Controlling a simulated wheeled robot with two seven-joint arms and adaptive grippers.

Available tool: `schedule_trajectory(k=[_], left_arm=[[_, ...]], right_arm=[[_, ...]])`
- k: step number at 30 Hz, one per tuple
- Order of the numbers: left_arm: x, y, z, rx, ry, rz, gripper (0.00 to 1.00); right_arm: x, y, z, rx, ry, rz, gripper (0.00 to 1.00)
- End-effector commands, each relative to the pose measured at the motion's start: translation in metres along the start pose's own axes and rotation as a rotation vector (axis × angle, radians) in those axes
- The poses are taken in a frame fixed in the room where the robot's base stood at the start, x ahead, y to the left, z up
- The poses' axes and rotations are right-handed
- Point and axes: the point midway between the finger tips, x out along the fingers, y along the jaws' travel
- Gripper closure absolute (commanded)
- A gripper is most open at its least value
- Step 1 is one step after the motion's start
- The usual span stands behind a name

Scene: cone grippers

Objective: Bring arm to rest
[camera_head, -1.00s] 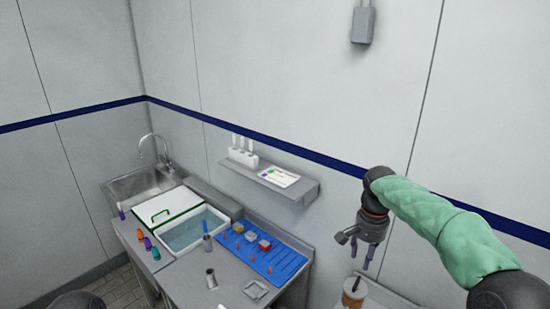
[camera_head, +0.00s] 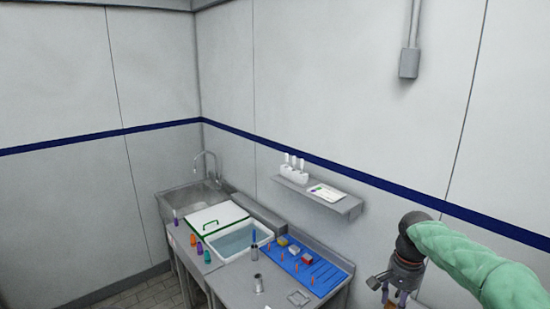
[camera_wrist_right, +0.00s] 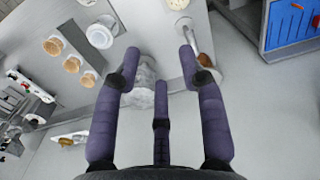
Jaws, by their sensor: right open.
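My right arm, in a green sleeve (camera_head: 465,262), comes in from the right in the head view. My right gripper (camera_head: 395,297) hangs downward at its end near the lower edge, partly cut off. In the right wrist view the purple fingers of my right gripper (camera_wrist_right: 160,70) are spread apart. Nothing is held between them. My left gripper does not show in the head view.
A steel counter (camera_head: 228,288) holds a blue mat (camera_head: 315,278), a water-filled basin (camera_head: 238,240) and several coloured cones. A sink (camera_head: 190,198) lies in the corner. A wall shelf (camera_head: 345,206) juts out left of my right arm. Jars (camera_wrist_right: 100,35) stand on a surface below the gripper.

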Motion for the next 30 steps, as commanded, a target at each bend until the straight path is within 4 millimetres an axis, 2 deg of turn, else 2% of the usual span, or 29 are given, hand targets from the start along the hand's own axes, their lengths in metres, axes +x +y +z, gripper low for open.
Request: schedule_trajectory(k=[1, 8, 11, 14, 17, 20, 21, 24, 27, 30], left_arm=[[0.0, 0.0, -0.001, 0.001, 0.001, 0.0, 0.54], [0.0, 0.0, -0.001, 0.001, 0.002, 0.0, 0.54], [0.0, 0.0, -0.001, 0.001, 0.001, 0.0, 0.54], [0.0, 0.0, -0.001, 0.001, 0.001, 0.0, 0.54], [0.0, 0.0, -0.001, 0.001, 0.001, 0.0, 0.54], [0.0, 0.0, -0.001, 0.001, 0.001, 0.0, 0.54], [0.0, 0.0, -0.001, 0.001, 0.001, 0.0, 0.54], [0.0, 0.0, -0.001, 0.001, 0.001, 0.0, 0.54], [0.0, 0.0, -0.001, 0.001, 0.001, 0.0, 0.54], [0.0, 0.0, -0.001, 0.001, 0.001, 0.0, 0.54]], right_arm=[[0.012, -0.003, 0.001, -0.012, -0.01, 0.0, 0.59], [0.061, -0.019, 0.007, -0.075, -0.033, -0.029, 0.59], [0.089, -0.027, 0.013, -0.109, -0.047, -0.046, 0.59], [0.125, -0.035, 0.022, -0.15, -0.065, -0.069, 0.59], [0.171, -0.043, 0.039, -0.194, -0.091, -0.1, 0.59], [0.228, -0.05, 0.067, -0.246, -0.121, -0.142, 0.59], [0.251, -0.051, 0.081, -0.265, -0.133, -0.16, 0.59], [0.304, -0.05, 0.119, -0.304, -0.155, -0.206, 0.59], [0.349, -0.042, 0.163, -0.332, -0.171, -0.246, 0.59], [0.383, -0.03, 0.206, -0.35, -0.178, -0.274, 0.59]])
